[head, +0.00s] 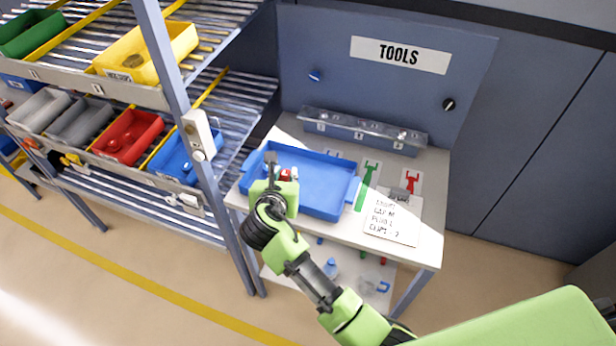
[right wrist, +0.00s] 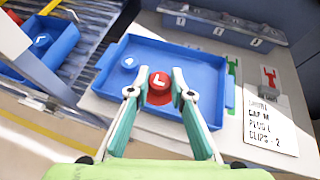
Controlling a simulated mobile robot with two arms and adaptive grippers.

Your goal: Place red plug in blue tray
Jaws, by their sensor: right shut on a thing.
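The blue tray (head: 330,195) lies on the workbench and also fills the middle of the right wrist view (right wrist: 208,110). My right gripper (head: 284,180) is over the left part of the tray. In the right wrist view its two fingers are shut on the red plug (right wrist: 159,84), which has a white letter L on top. In the head view the plug (head: 286,174) shows as a small red spot by the fingers. Its underside is hidden, so I cannot tell whether it touches the tray floor. My left gripper is not in view.
A small blue part (right wrist: 129,62) is in the tray, left of the plug. A written card (head: 393,219) and green and red tool shapes are right of the tray. A clear-lidded rack (head: 362,130) stands behind. A shelf post (head: 182,95) rises at left.

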